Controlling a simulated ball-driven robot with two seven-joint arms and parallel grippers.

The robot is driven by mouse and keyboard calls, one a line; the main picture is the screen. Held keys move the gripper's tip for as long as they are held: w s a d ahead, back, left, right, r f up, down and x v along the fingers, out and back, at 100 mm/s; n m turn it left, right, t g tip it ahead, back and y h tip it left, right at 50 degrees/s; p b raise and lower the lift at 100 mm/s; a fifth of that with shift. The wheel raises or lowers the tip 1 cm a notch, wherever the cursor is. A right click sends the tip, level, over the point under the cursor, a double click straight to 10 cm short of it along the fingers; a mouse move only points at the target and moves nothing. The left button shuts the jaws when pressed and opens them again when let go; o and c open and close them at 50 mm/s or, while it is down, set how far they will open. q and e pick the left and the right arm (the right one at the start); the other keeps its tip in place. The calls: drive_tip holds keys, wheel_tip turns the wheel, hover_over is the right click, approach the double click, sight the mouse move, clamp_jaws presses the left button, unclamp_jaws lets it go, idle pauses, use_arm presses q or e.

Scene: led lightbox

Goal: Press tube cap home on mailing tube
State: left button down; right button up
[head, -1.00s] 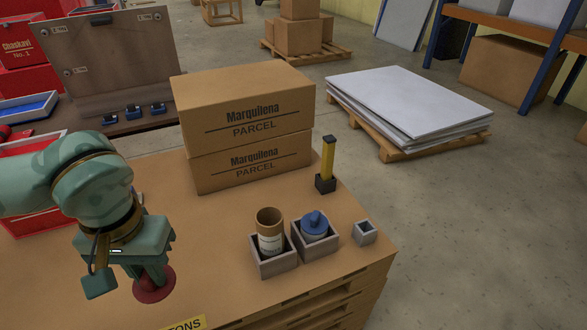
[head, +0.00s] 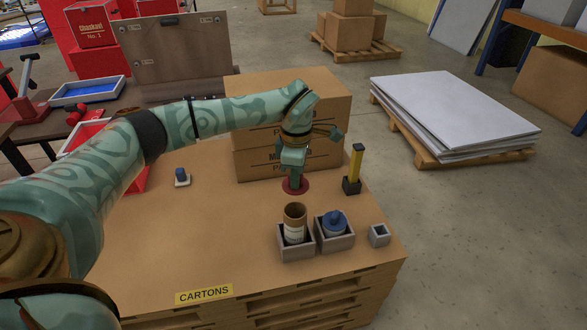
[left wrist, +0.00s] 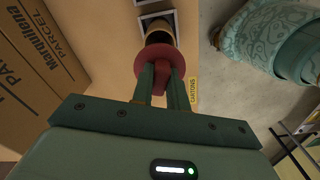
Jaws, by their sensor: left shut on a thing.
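My left gripper (head: 294,182) is shut on a red cap (head: 301,189) with a wide round flange, held flange down. The cap is behind the mailing tube and apart from it; its exact height is hard to tell. The brown mailing tube (head: 294,226) with a white label stands upright, open end up, in a grey square holder (head: 297,254). In the left wrist view, the fingers grip the cap's red stem (left wrist: 163,76), and the flange (left wrist: 151,56) partly overlaps the view of the tube (left wrist: 158,24). My right gripper is not in view.
A blue-topped item (head: 334,222) sits in a second holder right of the tube. A small empty grey box (head: 379,236) and a yellow post (head: 356,164) stand farther right. Stacked parcels (head: 328,92) are close behind the gripper. The tabletop's left part is mostly clear.

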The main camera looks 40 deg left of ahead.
use_arm(q)
drive_tip(key=shift+a+f, duration=0.1)
drive_tip(key=shift+p, duration=0.4)
wheel_tip(320, 180, down, 7)
drive_tip(key=b, duration=0.1)
drive_tip(key=shift+b, duration=0.35)
drive_tip(key=shift+p, duration=0.75)
idle(1.3)
drive_tip(key=shift+f+b, duration=0.45)
drive_tip(key=shift+f, duration=0.65)
drive_tip(key=c, duration=1.3)
unclamp_jaws()
